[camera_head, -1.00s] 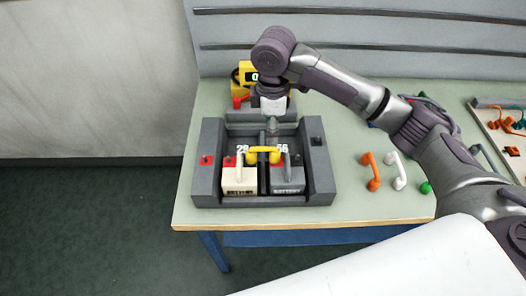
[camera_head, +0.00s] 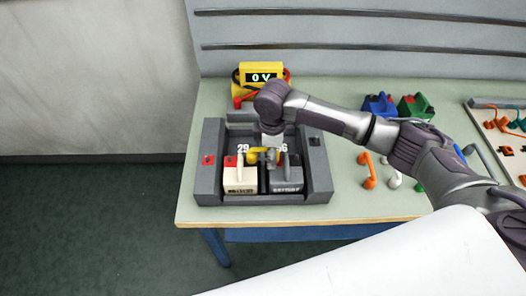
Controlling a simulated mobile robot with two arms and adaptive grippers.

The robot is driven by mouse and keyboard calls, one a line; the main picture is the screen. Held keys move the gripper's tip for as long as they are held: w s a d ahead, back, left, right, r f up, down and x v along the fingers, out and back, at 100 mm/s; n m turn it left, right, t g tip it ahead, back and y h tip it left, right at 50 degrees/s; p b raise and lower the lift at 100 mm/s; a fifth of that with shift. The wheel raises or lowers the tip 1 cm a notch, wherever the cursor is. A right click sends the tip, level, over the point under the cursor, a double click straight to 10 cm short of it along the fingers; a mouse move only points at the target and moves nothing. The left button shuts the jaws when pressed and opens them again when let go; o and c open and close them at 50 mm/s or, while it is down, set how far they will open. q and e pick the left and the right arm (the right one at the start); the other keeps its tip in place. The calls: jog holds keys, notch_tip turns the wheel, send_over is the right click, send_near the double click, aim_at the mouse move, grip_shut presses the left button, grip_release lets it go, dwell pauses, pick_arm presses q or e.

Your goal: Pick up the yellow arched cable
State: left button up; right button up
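The yellow arched cable (camera_head: 253,156) bridges the tops of two batteries, a cream one (camera_head: 240,180) on the left and a grey one (camera_head: 286,178) on the right. Both sit in a dark grey tray (camera_head: 320,170). My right gripper (camera_head: 271,158) points down at the cable's right part and hides some of it. Its fingers are too small and covered to tell whether they are open or closed on the cable. My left gripper is out of view.
A yellow meter (camera_head: 261,77) reading 0 V stands behind the tray. An orange cable (camera_head: 368,171) and a white cable (camera_head: 394,180) lie to the right. Blue (camera_head: 379,104) and green (camera_head: 413,106) blocks stand further back. The table's left front corner is bare.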

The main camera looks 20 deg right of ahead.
jog(key=shift+c, duration=0.3)
jog(key=c, duration=1.1)
grip_shut()
jog(key=shift+r, duration=0.15)
